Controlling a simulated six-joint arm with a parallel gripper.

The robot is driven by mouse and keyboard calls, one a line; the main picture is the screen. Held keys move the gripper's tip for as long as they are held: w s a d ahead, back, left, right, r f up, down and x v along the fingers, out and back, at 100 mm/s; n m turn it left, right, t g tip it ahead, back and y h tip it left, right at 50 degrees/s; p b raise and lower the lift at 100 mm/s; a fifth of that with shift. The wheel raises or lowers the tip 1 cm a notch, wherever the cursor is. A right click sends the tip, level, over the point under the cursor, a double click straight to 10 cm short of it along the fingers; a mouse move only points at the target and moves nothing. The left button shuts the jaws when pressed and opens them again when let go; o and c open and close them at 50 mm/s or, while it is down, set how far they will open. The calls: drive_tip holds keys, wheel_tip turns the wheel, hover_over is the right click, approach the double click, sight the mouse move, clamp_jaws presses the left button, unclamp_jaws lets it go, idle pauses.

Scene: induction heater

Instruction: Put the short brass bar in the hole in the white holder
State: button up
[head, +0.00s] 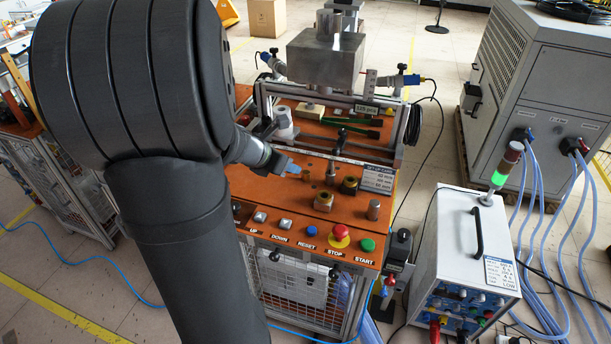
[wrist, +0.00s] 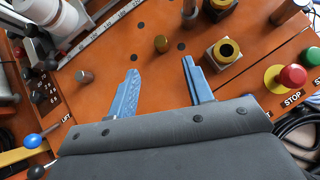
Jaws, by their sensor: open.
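A short brass-coloured bar (wrist: 161,44) stands upright on the orange bench top, beyond the gap between my fingertips in the wrist view. It also shows small in the head view (head: 306,176), close to my fingers. My gripper (wrist: 160,72) is open, with its two blue fingers apart and nothing between them. In the head view my gripper (head: 293,170) is low over the bench, left of the bar. The white holder (head: 284,122) stands at the back left of the bench. It is partly cut off in the wrist view (wrist: 58,20), and its hole is not clear.
A brass nut-like block (wrist: 224,54), a black ring piece (head: 349,186) and a brown cylinder (head: 373,210) stand right of the bar. A dark upright post (head: 331,172) is close by. Buttons line the front edge, including red STOP (head: 340,234).

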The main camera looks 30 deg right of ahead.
drive_tip(key=w+a+r+m+g, duration=0.3)
drive_tip(key=a+m, duration=0.1)
approach(306, 172)
drive_tip(key=shift+m+g+h, duration=0.3)
drive_tip(key=x, duration=0.4)
drive_tip(key=shift+f, duration=0.45)
drive_tip(key=x, duration=0.5)
drive_tip(key=shift+w+d+f, duration=0.15)
drive_tip(key=shift+w+d, duration=0.1)
drive_tip(key=shift+w, duration=0.05)
clamp_jaws()
